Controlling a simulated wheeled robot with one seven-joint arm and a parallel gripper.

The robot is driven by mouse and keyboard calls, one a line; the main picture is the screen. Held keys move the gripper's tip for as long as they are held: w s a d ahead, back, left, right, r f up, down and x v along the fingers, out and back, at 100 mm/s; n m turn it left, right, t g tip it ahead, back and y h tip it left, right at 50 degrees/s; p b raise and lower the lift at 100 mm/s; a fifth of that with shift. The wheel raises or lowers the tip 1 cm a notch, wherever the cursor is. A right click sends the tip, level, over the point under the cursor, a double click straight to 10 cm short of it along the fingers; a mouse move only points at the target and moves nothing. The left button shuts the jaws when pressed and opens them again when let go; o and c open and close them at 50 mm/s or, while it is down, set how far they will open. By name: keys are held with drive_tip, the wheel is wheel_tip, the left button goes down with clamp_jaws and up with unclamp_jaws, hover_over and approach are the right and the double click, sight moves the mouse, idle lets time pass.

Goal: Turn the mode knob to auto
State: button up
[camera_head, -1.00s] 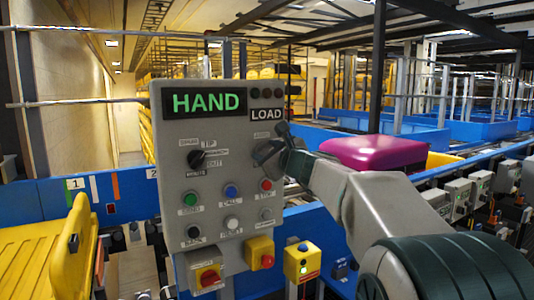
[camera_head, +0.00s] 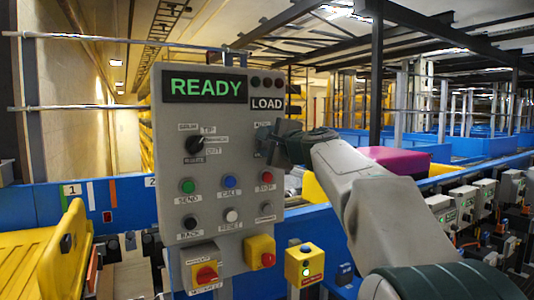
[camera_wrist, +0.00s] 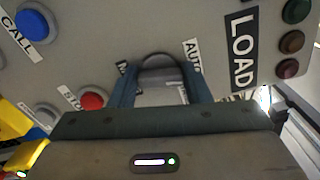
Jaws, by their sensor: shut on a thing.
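The grey control panel (camera_head: 215,150) stands upright in the head view, its display (camera_head: 205,88) reading READY in green. The mode knob (camera_wrist: 160,66) shows in the wrist view as a dark round rim between my fingers, next to the AUTO label (camera_wrist: 192,57). A label starting with M (camera_wrist: 124,69) is partly hidden on the other side. My gripper (camera_head: 272,145) reaches the panel's right side below the LOAD sign (camera_head: 267,104) and hides the knob in the head view. In the wrist view my gripper (camera_wrist: 160,88) is shut on the knob. The knob's pointer direction is hidden.
Another black selector knob (camera_head: 196,145) sits on the panel's left. Green SEND (camera_head: 187,186), blue CALL (camera_head: 229,182) and red STOP (camera_head: 266,177) buttons lie just below. A red-and-yellow switch (camera_head: 206,272) is at the bottom. A yellow tray (camera_head: 40,255) stands at left.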

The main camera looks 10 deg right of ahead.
drive_tip(key=shift+f+n+b, duration=0.2)
drive_tip(key=shift+n+b, duration=0.75)
drive_tip(key=shift+n, duration=0.35)
drive_tip(key=shift+r+n, duration=0.1)
drive_tip(key=shift+n, duration=0.2)
drive_tip(key=o, duration=1)
drive_tip(key=b+v, duration=0.2)
drive_tip(key=v, duration=1.2)
drive_tip(key=shift+b, duration=0.3)
drive_tip(key=shift+a, duration=0.1)
